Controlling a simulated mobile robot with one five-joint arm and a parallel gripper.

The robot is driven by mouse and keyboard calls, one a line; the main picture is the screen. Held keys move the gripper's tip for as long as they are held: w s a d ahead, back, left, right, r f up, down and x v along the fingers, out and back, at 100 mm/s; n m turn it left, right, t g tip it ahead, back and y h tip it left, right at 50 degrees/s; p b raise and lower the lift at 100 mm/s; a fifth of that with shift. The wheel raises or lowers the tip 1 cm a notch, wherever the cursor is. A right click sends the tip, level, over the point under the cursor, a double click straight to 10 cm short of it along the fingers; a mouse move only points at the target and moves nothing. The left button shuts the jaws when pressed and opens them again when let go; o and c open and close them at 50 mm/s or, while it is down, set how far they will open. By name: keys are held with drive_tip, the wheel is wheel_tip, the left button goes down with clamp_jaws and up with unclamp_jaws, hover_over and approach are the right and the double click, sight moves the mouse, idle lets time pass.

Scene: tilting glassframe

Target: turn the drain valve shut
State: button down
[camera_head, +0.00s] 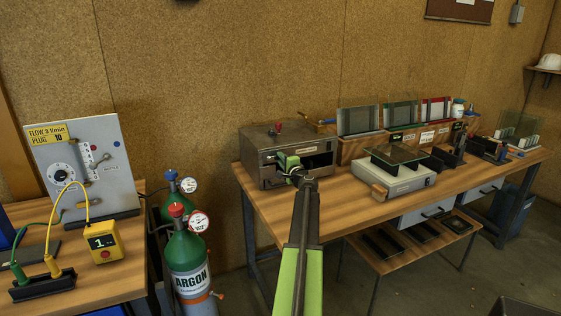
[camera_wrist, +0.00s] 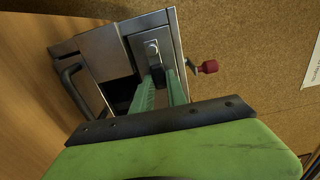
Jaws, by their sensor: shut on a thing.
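A steel box (camera_head: 262,150) with a red-tipped lever (camera_head: 278,126) on top stands at the table's left end. My gripper (camera_head: 288,161) is at its front face. In the wrist view the green fingers (camera_wrist: 161,86) are close together on a small dark part (camera_wrist: 161,74) below a metal plate with a silver fitting (camera_wrist: 152,48). The fingers hide much of this part; I cannot tell if it is the drain valve. The red knob (camera_wrist: 208,67) is apart from the fingers. A small blue-handled fitting (camera_head: 327,121) sits behind the box, to its right.
A grey unit with a glass plate (camera_head: 400,153) stands right of my arm. A wooden rack (camera_head: 357,148) with glass panes is behind it. Green gas cylinders (camera_head: 187,250) and a side table with a gauge panel (camera_head: 85,168) are at left.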

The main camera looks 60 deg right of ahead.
drive_tip(key=shift+w+a, duration=0.1)
drive_tip(key=shift+w, duration=0.1)
drive_tip(key=c, duration=1.3)
unclamp_jaws()
drive_tip(key=shift+c, duration=0.2)
drive_tip(key=shift+s, duration=0.15)
drive_tip(key=v, duration=1.7)
drive_tip(key=shift+a, duration=0.15)
